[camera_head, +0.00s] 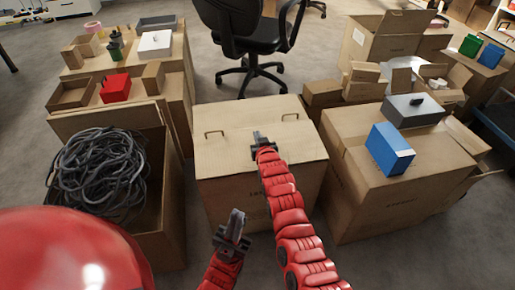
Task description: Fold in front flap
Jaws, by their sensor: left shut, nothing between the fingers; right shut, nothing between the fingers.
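The middle carton (225,200) stands on the floor in front of me. I cannot make out a separate front flap standing away from the carton. My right gripper (257,138) is shut and empty over the middle of the top panel; I cannot tell whether it touches. My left gripper (236,218) is shut and empty, lower down by the carton's front face. My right arm hides part of the top and front.
An open carton with coiled black cable (100,178) stands close at the left. A carton (380,190) at the right carries a blue box (391,150) and a grey box (412,110). An office chair (245,30) stands behind, with bare floor around it.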

